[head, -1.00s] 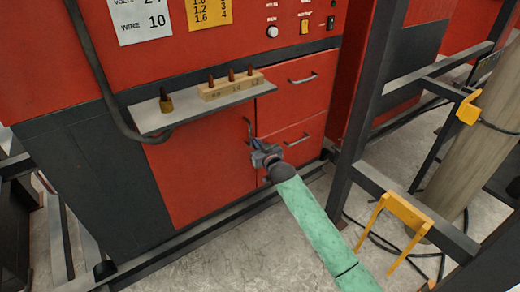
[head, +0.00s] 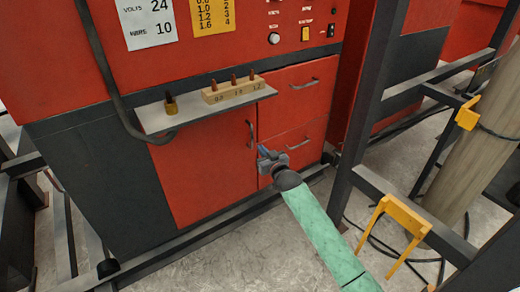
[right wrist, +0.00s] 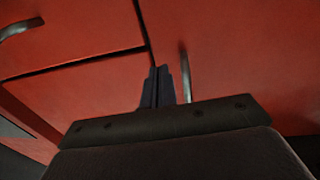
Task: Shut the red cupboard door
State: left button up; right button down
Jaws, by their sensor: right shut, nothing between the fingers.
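The red cupboard door (head: 203,172) is on the lower front of the red machine, below a small shelf. It looks flush with the front, with only a thin dark seam along its right edge. Its upright handle (head: 250,133) is near that edge, and the door also shows in the right wrist view (right wrist: 235,60) with its handle (right wrist: 185,75). My right gripper (head: 264,153) is shut and empty, just right of the door's edge and below the handle. In the right wrist view its fingers (right wrist: 158,85) are together near the seam; contact cannot be told. My left gripper is not in view.
Two red drawers (head: 298,88) are right of the door. A grey shelf (head: 215,105) with a wooden block (head: 232,90) juts out above it. A dark steel frame (head: 362,130) stands on the right, with a yellow bracket (head: 402,215). A dark rail runs along the floor.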

jog(key=s+d+f+g+h+b, duration=0.25)
jog(key=s+d+g+h, duration=0.35)
jog(key=s+d, duration=0.8)
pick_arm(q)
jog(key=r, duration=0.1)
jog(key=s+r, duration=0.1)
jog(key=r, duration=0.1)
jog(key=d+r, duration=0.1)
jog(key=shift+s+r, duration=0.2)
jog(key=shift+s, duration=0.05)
pick_arm(e)
jog(key=s+d+f+m+g, duration=0.1)
jog(key=s+f, duration=0.4)
jog(key=s, duration=0.9)
jog(key=s+d+f+m+g, duration=0.1)
jog(key=s+f+g, duration=0.3)
jog(key=s, duration=1.1)
jog(key=s+d+f+m+g+h, duration=0.1)
jog(key=s+f+g, duration=0.2)
jog(key=s, duration=1.2)
notch_tip(320, 180, down, 3)
jog(key=shift+r+m, duration=0.1)
jog(key=shift+m, duration=0.2)
